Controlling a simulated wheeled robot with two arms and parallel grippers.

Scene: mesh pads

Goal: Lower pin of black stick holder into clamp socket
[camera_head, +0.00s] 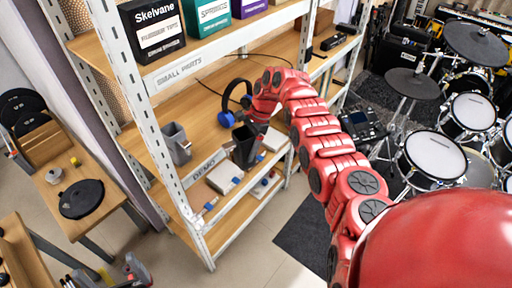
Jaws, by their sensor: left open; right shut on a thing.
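The black stick holder (244,148) is a dark open-topped cup at the front edge of the middle shelf. My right gripper (250,124) is shut on it near its top, at the end of my red arm. The holder looks roughly upright. Its pin and the clamp socket cannot be made out; the lower part of the holder and the shelf edge meet there, and I cannot tell whether they touch.
A grey cup-like holder (177,144) stands left on the shelf (206,112). Blue-black headphones (232,104) lie behind the black holder. White boxes (225,177) sit on the shelf below. A drum kit (432,152) stands right; a wooden table (60,190) with a black disc stands left.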

